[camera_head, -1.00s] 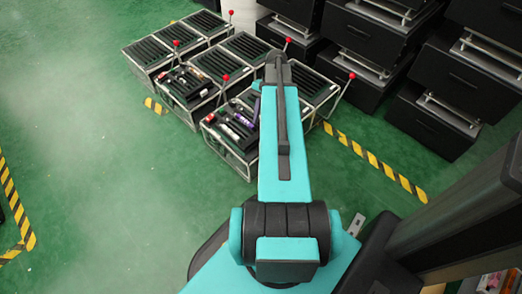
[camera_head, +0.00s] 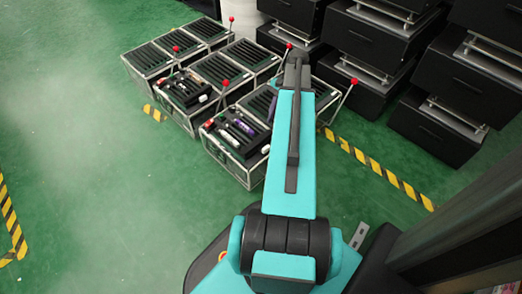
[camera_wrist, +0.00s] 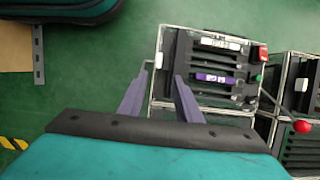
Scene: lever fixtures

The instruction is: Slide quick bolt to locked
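In the wrist view, my gripper (camera_wrist: 160,74) shows two purple fingers spread apart with nothing between them. A lever with a red ball knob (camera_wrist: 301,127) stands right of this crate, apart from the fingers. In the head view, several crates carry red-knobbed levers, among them knobs (camera_head: 226,83) and (camera_head: 354,80). I cannot tell which part is the quick bolt. My arm hides part of the crates.
Black drawer units (camera_head: 440,115) are stacked at the right. Yellow-and-black floor tape (camera_head: 380,170) runs beside the crates, with more at the left (camera_head: 12,225). The green floor (camera_head: 90,180) left of the crates is clear.

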